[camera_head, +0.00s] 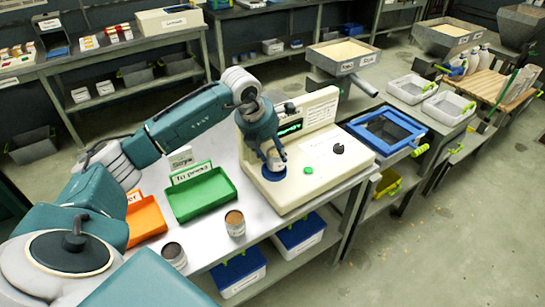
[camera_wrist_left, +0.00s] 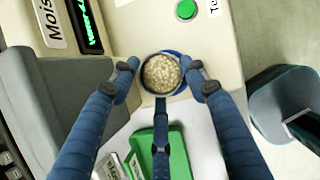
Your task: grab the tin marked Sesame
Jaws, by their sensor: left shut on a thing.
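In the left wrist view the fingers of the gripper (camera_wrist_left: 161,72) close round the tin (camera_wrist_left: 161,74), which is open at the top and full of pale beige seeds. Its label is hidden, so I cannot read its name. Whether it touches the meter is not clear. Two other tins, one with brown contents (camera_head: 235,223) and one with dark contents (camera_head: 174,254), stand at the table's front edge. My right gripper is out of view.
A green tray (camera_head: 203,203) marked "To press" and an orange tray (camera_head: 146,222) lie left of the meter. A blue-framed screen box (camera_head: 385,130) stands to the right.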

